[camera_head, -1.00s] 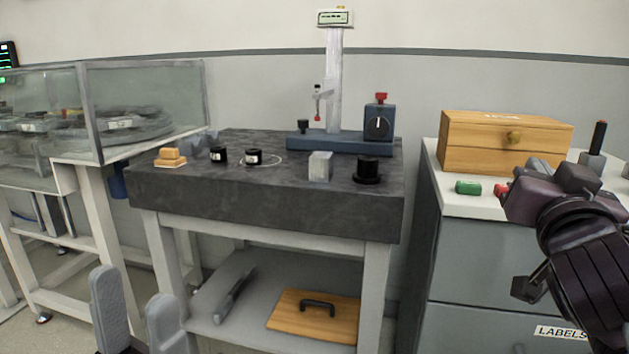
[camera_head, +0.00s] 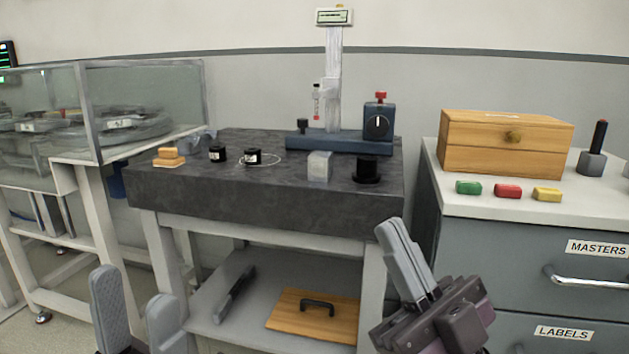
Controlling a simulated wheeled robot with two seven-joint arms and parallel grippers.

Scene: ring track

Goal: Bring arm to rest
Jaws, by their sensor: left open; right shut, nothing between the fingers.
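My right gripper (camera_head: 408,255) is shut and empty. It is low in front of the right leg of the granite table, with its fingers pointing up and to the left. My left gripper (camera_head: 138,310) is open at the bottom left, its two grey fingers apart with nothing between them. Both grippers are clear of the tabletop objects. The rest of both arms is mostly out of the frame.
The granite table (camera_head: 270,201) holds a gauge stand (camera_head: 334,90), black cylinders and a metal block (camera_head: 320,166). At right, a cabinet (camera_head: 480,270) carries a wooden box (camera_head: 505,140) and green, red and yellow blocks. A glass-walled ring track (camera_head: 140,105) stands left.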

